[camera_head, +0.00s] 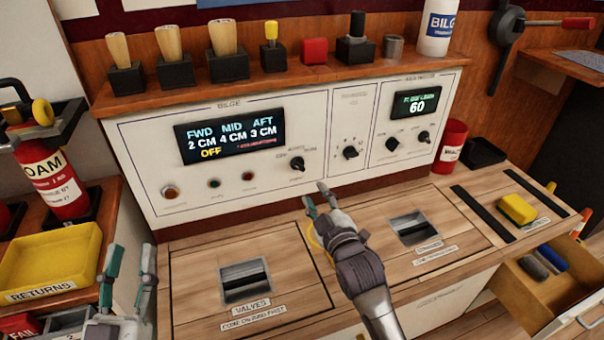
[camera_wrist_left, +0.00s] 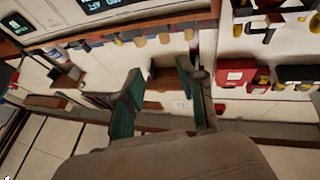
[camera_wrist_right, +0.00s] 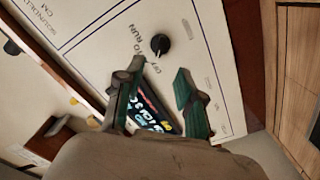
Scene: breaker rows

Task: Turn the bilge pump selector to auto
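The bilge panel (camera_head: 140,165) has a lit display (camera_head: 230,137) reading FWD 2 CM, MID 4 CM, AFT 3 CM, with OFF in yellow below. The dark selector knob (camera_head: 298,163) sits right of and below that display; its small labels are too blurred to read. My right gripper (camera_head: 317,198) is open and empty, below and slightly right of the knob in the head view, apart from it. My left gripper (camera_head: 131,254) is open and empty at lower left.
Other knobs (camera_head: 351,152) and a second display (camera_head: 416,102) are to the right. An indicator (camera_head: 170,192) is on the left. Below are wooden hatches (camera_head: 195,290), a yellow sponge (camera_head: 517,209) and an open drawer (camera_head: 570,290). A yellow returns tray (camera_head: 75,240) and extinguisher (camera_head: 50,180) stand left.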

